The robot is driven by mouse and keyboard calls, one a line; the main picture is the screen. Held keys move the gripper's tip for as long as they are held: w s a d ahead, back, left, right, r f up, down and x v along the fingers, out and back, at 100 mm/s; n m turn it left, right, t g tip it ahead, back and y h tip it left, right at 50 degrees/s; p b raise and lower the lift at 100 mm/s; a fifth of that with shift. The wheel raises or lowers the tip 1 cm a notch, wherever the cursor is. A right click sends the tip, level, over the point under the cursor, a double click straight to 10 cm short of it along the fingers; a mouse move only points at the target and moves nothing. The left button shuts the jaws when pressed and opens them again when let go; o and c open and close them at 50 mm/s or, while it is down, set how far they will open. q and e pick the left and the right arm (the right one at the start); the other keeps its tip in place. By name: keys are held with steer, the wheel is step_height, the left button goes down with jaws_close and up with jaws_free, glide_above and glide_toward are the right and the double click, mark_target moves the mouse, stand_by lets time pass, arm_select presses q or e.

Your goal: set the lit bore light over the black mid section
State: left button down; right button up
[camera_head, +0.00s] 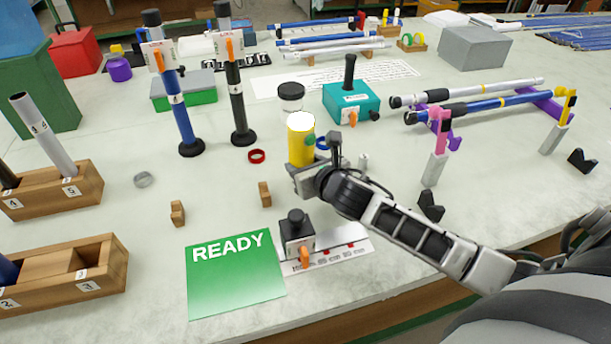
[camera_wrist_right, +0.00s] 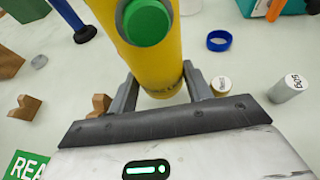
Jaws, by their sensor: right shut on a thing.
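The bore light is a yellow cylinder (camera_head: 300,148) with a bright white lit top and a green button. It stands upright between the fingers of my right gripper (camera_head: 302,166). The wrist view shows both fingers against the lower part of the yellow cylinder (camera_wrist_right: 160,55). I cannot tell whether its base touches the table. An upright black tube (camera_head: 237,98) stands in a round black foot to the left of and behind the light, apart from it, with a white tag and orange clip near its upper part. My left gripper is not in view.
An upright blue tube (camera_head: 183,115) stands left of the black one. A red ring (camera_head: 257,156), a black-lidded jar (camera_head: 291,97) and a teal box (camera_head: 351,103) are near the light. A black block (camera_head: 296,236) and a green READY panel (camera_head: 235,275) lie in front.

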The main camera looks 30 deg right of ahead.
steer(key=shift+f, duration=1.55)
steer(key=shift+f, duration=0.15)
steer(key=o, duration=1.1)
steer(key=shift+c, duration=0.2)
